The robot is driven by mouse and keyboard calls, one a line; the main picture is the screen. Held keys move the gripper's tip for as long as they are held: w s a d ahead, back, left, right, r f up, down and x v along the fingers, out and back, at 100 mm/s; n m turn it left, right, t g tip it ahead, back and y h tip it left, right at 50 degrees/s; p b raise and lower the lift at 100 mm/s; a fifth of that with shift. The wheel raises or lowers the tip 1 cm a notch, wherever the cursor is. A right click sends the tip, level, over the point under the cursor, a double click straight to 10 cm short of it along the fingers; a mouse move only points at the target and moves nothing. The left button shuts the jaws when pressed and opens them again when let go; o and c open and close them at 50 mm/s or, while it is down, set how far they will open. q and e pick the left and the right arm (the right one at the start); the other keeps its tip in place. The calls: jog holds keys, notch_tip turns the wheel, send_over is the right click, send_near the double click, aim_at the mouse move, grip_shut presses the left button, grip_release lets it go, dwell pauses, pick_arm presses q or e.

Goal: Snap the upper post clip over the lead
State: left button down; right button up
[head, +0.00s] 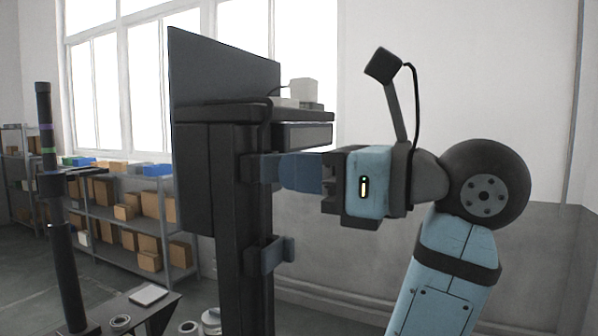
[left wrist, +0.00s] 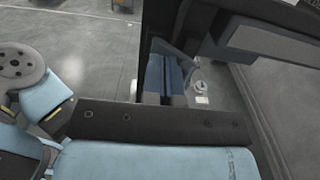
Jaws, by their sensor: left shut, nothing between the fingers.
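The dark post (head: 240,235) stands upright in the middle of the head view. A lower clip (head: 272,256) sits further down the post. I cannot make out the lead at the clip. My right gripper is not in view.
A dark panel (head: 222,75) and a shelf (head: 250,113) with small boxes stand above the clip. Racks (head: 125,190) of cartons and a dark pole (head: 63,245) stand at left. A low table (head: 118,308) is near the floor. The wall side at right is clear beyond my arm.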

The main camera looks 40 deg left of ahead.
pick_arm(q)
jog(key=shift+d, duration=0.1)
jog(key=b+v, duration=0.1)
jog(key=v, duration=0.3)
jog(key=shift+d, duration=0.15)
dwell(0.3)
jog(key=shift+w, duration=0.15)
jog(key=shift+w+a, duration=0.25)
jog(key=shift+w, duration=0.55)
jog(key=shift+s+a, duration=0.1)
jog(key=shift+a, duration=0.05)
